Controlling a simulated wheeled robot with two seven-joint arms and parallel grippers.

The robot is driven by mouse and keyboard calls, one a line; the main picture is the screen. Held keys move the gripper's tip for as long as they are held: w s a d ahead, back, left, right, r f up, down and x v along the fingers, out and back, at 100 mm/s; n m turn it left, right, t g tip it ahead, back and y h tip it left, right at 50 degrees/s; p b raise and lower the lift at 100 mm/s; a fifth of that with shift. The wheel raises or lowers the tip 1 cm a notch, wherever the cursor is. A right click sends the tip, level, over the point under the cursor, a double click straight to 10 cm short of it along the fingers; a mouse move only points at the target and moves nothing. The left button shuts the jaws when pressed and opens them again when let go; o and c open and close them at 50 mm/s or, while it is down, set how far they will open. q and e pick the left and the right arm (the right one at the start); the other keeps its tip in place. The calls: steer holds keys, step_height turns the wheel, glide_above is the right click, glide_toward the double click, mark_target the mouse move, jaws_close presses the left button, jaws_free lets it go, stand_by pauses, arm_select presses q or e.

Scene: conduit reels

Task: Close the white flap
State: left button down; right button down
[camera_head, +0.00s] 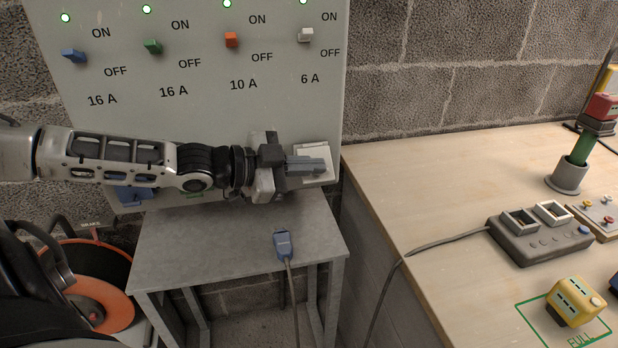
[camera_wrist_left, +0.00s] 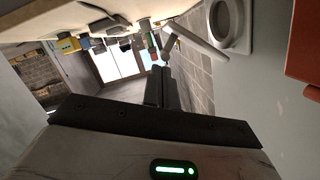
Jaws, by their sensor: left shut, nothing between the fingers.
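The white flap (camera_head: 316,149) is at the lower right of the grey breaker panel, partly hidden behind my left gripper (camera_head: 318,165). In the left wrist view the white flap (camera_wrist_left: 202,43) stands out as a tilted plate beside a round white socket (camera_wrist_left: 231,24), whose opening is uncovered. My left gripper also shows in the left wrist view (camera_wrist_left: 164,72). It is shut and empty, with its fingertips close to the flap's outer edge. I cannot tell whether they touch. My right gripper is not in view.
The grey panel (camera_head: 205,110) carries several switches. A blue plug (camera_head: 283,243) on a cable lies on the small grey table (camera_head: 190,255) below. A red-orange cover (camera_wrist_left: 305,45) is near the gripper. A wooden bench (camera_head: 420,185) stands right; an orange reel (camera_head: 95,285) stands left.

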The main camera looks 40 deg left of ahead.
mark_target(307, 181)
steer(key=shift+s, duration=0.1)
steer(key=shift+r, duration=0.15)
